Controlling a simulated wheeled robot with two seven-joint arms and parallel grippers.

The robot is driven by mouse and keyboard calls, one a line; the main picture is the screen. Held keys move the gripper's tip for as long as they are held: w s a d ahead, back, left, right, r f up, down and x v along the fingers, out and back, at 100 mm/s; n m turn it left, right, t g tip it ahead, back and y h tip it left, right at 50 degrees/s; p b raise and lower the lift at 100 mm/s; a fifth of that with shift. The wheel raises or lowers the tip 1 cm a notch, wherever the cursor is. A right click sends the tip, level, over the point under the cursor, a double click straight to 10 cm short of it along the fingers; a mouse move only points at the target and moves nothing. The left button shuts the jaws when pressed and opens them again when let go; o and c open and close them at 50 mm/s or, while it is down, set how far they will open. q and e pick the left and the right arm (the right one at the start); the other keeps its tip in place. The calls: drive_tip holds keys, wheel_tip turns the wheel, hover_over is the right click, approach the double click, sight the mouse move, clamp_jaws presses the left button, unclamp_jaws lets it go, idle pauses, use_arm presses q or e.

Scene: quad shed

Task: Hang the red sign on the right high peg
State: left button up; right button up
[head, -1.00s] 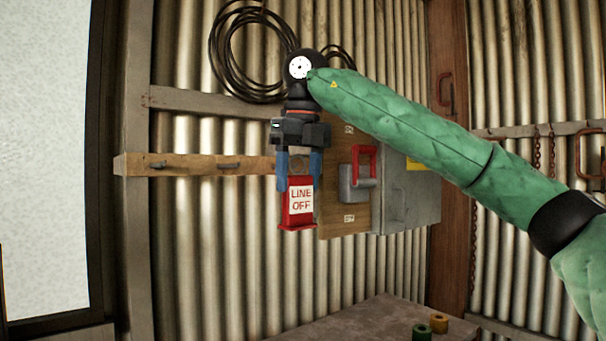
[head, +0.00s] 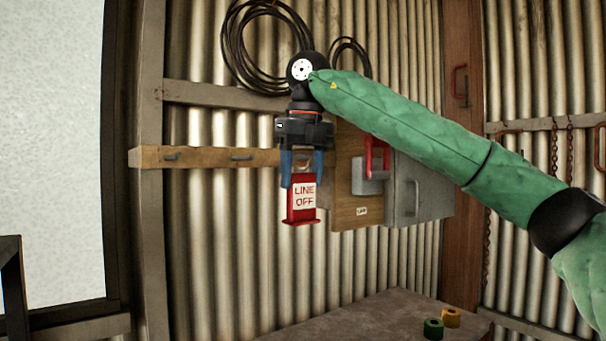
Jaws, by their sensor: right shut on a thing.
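The red sign (head: 293,206), with a white "LINE OFF" label, hangs upright below my right gripper (head: 302,174). The gripper points down with its blue fingers at the sign's upper part and is shut on it. A wooden rail (head: 205,157) on the wall at left carries two visible grey pegs, a left one (head: 172,157) and a right one (head: 241,157). The sign is to the right of both and slightly lower in the picture. The rail's right end is hidden behind the gripper. My left gripper is not in view.
A wooden board (head: 345,190) with a red-and-grey switch lever (head: 370,185) and a grey box (head: 425,190) are close right of the sign. Coiled black cable (head: 232,45) hangs above. A table (head: 375,318) below holds green (head: 433,328) and yellow (head: 451,317) rings.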

idle(0.4)
drive_tip(key=o, duration=1.3)
drive_tip(key=shift+o, duration=0.2)
drive_tip(key=shift+r, duration=0.1)
drive_tip(key=shift+d+r+b, duration=0.1)
drive_tip(key=shift+r+b, duration=0.35)
drive_tip(key=shift+r, duration=0.05)
drive_tip(key=r, duration=0.1)
drive_tip(key=r+b, duration=0.1)
drive_tip(key=r, duration=0.1)
drive_tip(key=shift+s+d+r+b, duration=0.1)
drive_tip(key=shift+s+r+b, duration=0.2)
drive_tip(key=shift+r, duration=0.8)
drive_tip(key=shift+s+d+r+b, duration=0.1)
drive_tip(key=shift+r+b, duration=0.25)
drive_tip(key=shift+r, duration=0.3)
